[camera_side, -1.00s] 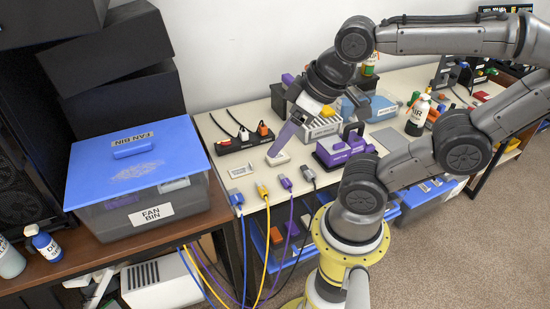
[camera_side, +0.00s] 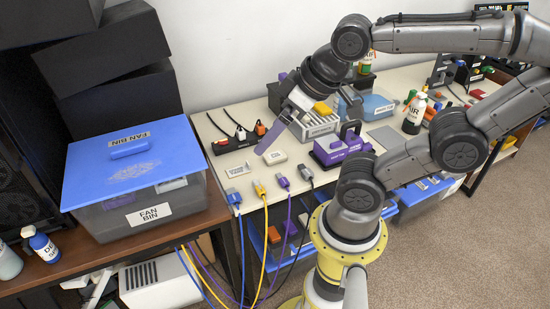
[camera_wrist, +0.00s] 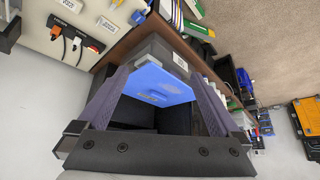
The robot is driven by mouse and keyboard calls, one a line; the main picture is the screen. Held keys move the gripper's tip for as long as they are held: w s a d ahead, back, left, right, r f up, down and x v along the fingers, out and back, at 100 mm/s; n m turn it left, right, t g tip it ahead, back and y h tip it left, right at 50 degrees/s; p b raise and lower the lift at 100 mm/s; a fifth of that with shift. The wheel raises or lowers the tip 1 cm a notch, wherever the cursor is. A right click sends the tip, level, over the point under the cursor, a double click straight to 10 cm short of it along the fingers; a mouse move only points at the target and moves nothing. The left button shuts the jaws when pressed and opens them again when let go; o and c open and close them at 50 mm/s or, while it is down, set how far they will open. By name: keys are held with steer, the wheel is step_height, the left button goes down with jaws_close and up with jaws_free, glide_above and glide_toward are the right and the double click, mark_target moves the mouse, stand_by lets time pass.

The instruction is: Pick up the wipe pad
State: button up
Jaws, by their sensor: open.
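No item is clearly marked as the wipe pad. A small white block (camera_side: 275,157) lies on the white table just below my gripper in the side view, and may be it. A small blue rounded piece (camera_side: 130,148) sits on the blue lid of the fan bin, and I cannot tell whether it is a pad or a handle. My gripper (camera_side: 268,146) is above the table, its purple-grey fingers pointing down to the left. In the wrist view my gripper (camera_wrist: 160,72) has its fingers wide apart and empty, with the fan bin (camera_wrist: 160,80) beyond them.
Several cable ends line the table's front edge. The fan bin's blue lid (camera_side: 90,175) has a pale dusty patch. Black boxes (camera_side: 115,60) are stacked behind it.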

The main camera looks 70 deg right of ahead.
steer(key=w+d+m+t+h, duration=0.2)
steer(key=w+d, duration=0.3)
steer(key=w, duration=0.3)
steer(key=m+g+h, duration=0.1)
steer(key=m+g, duration=0.4)
steer(key=m, duration=0.1)
glide_above(276, 156)
steer(key=s+a, duration=0.4)
steer(key=a, duration=0.1)
step_height(276, 156, down, 19)
steer(key=shift+d+x, duration=0.15)
steer(key=shift+x, duration=3.3)
steer(key=shift+d+x, duration=0.2)
steer(key=shift+x, duration=3.2)
steer(key=shift+s, duration=0.2)
steer(key=c, duration=1)
steer(key=shift+o, duration=0.2)
